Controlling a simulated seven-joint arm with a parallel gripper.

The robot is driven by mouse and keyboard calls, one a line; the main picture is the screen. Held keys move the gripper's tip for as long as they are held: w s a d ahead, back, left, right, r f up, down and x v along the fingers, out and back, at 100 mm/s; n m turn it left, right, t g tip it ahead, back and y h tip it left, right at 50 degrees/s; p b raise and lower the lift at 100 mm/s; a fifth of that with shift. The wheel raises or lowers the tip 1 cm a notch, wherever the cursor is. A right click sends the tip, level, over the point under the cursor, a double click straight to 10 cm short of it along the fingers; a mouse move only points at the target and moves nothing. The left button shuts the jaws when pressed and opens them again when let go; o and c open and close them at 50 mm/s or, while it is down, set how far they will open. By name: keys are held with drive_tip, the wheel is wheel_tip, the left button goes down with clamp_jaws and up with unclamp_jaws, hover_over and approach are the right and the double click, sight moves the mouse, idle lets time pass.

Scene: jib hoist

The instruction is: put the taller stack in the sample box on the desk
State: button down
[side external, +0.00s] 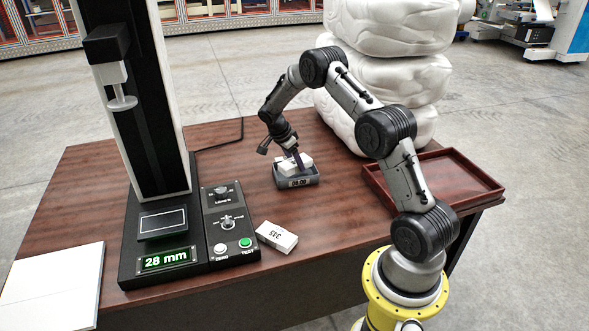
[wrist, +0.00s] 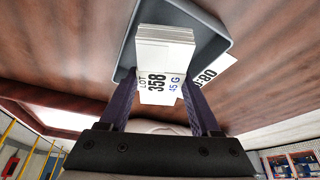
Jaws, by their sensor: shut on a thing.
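My gripper (side external: 298,160) points down at the small grey open-topped box (side external: 283,184) near the middle of the desk. Its purple fingers (wrist: 158,88) are shut on a white stack (wrist: 165,38) with a label reading LOT 358, 45 G. In the wrist view the stack overlaps the inside of the grey box (wrist: 218,42); I cannot tell whether it touches the floor. In the side view this stack (side external: 306,160) is partly hidden by a finger. A second white stack (side external: 277,236) with a printed label lies on the desk beside the control panel.
A black measuring stand (side external: 160,222) reading 28 mm and a control panel (side external: 229,225) stand at the left. White sheets (side external: 55,285) lie at the front left. A red-brown tray (side external: 460,180) is empty at the right. White wrapped bags (side external: 390,85) rise behind the desk.

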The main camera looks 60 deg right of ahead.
sight(294, 169)
drive_tip(key=shift+w+f, duration=0.1)
drive_tip(key=shift+f, duration=1.6)
drive_tip(key=shift+c, duration=1.9)
unclamp_jaws()
drive_tip(key=shift+f, duration=0.15)
